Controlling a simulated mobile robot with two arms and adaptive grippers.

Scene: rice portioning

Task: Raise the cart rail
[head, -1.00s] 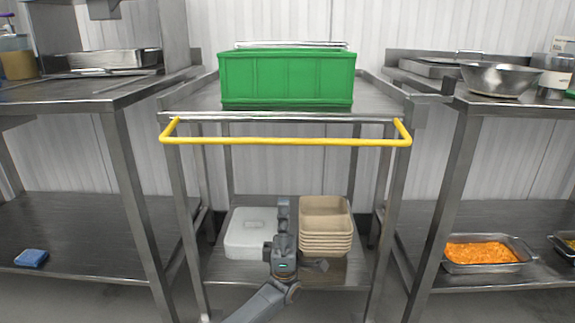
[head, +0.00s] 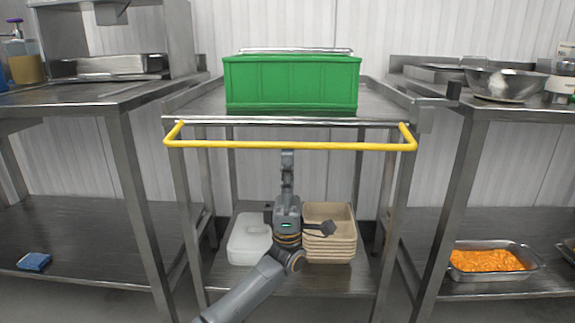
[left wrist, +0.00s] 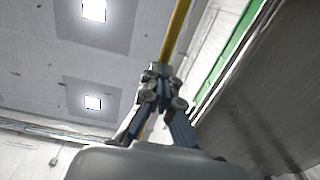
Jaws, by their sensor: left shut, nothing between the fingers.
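The yellow cart rail (head: 330,146) runs across the front of the steel cart (head: 390,190), just below its top edge. Its two ends bend back to the cart's sides. My left gripper (head: 287,153) points upward with its tip just below the middle of the rail in the head view. In the left wrist view the gripper (left wrist: 160,70) is shut and empty. The rail also shows there (left wrist: 176,28), passing behind the fingertips; I cannot tell whether they touch. My right gripper is not in view.
A green crate (head: 290,82) stands on the cart top. A white lidded box (head: 249,240) and stacked tan trays (head: 329,215) sit on its lower shelf. Steel tables flank the cart, the left one with a blue cloth (head: 34,262), the right one with an orange-filled pan (head: 490,262).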

